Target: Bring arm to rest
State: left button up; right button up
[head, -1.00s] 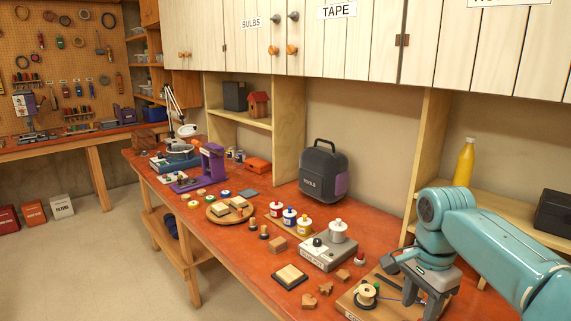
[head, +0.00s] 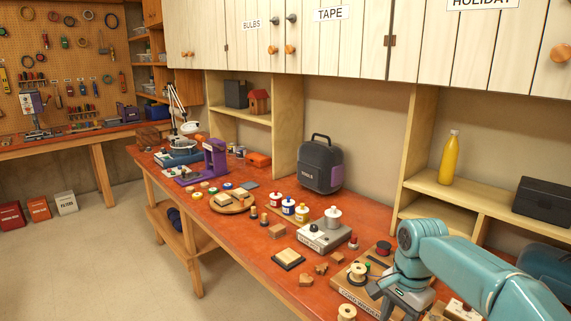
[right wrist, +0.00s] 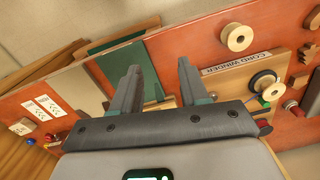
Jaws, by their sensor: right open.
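My right arm comes in from the right in the head view, and its grey gripper (head: 384,293) points down over the right part of the cord winder board (head: 352,296). In the right wrist view the two fingers of this gripper (right wrist: 160,80) stand apart with nothing between them. The board's label (right wrist: 237,63) shows to the right of the fingers, with a wooden spool (right wrist: 236,37) beyond it. The fingers' height above the bench is hard to tell. My left gripper is not in view.
Left of the board lie small wooden pieces (head: 306,279), a dark-edged block (head: 288,258) and a grey device (head: 323,238). A black tool case (head: 321,168) stands behind. A yellow bottle (head: 449,158) is on the shelf. Clear floor lies left of the bench.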

jog(key=s+a+f+n+y, duration=0.1)
jog(key=s+a+f+n, duration=0.15)
jog(key=f, duration=0.55)
jog(key=s+a+f+n+y, duration=0.1)
jog(key=s+a+f+n, duration=0.2)
jog(key=f, duration=0.6)
jog(key=s+a+f+n+y, duration=0.1)
jog(key=s+a+f, duration=0.25)
jog(key=f, duration=0.45)
jog(key=s+a+f+n, duration=0.1)
jog(key=s+f, duration=0.2)
jog(key=s, duration=0.6)
jog(key=s+f+n, duration=0.2)
jog(key=s+f, duration=0.2)
jog(key=s, duration=0.4)
jog(key=shift+s+a, duration=0.35)
jog(key=shift+a, duration=0.05)
jog(key=shift+w, duration=0.1)
